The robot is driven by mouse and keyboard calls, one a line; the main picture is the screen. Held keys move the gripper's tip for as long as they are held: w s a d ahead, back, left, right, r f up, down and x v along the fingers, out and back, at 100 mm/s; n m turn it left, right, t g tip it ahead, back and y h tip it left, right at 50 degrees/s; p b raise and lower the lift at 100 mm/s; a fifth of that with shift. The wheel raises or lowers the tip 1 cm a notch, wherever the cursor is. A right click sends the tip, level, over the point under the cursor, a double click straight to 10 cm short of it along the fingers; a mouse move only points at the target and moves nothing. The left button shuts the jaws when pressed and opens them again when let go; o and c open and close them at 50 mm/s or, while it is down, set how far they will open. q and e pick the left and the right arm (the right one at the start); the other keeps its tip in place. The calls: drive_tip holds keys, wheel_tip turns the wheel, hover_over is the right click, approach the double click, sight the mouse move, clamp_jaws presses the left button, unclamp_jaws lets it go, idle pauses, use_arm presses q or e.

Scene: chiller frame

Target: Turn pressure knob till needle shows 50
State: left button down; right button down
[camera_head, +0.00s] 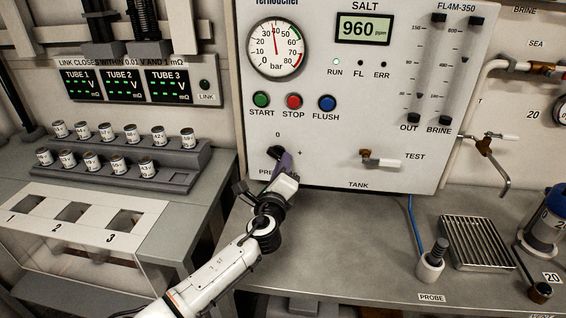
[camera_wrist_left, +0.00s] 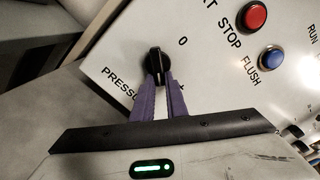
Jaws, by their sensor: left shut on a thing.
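The black pressure knob (camera_head: 275,152) sits low on the left of the white control panel, between the 0 mark and the plus sign. My left gripper (camera_head: 283,164) is at the knob. In the left wrist view, its purple fingers (camera_wrist_left: 158,78) are shut on either side of the black knob (camera_wrist_left: 156,58), which partly hides between them. The gauge (camera_head: 276,60) at the panel's upper left is marked in bar. Its red needle (camera_head: 275,38) points nearly straight up, around the 30 to 40 part of the scale. My right gripper is not in view.
Green start (camera_head: 261,100), red stop (camera_head: 294,102) and blue flush (camera_head: 327,103) buttons sit just above the knob. A test valve (camera_head: 380,160) is to its right. A probe holder (camera_head: 431,262) and metal grate (camera_head: 477,243) stand on the bench, whose middle is clear.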

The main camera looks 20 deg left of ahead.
use_arm(q)
drive_tip(key=shift+a, duration=0.1)
idle(0.4)
drive_tip(key=c, duration=1.8)
unclamp_jaws()
drive_tip(key=shift+o, duration=0.2)
drive_tip(key=v, duration=1)
drive_tip(key=shift+s, duration=0.15)
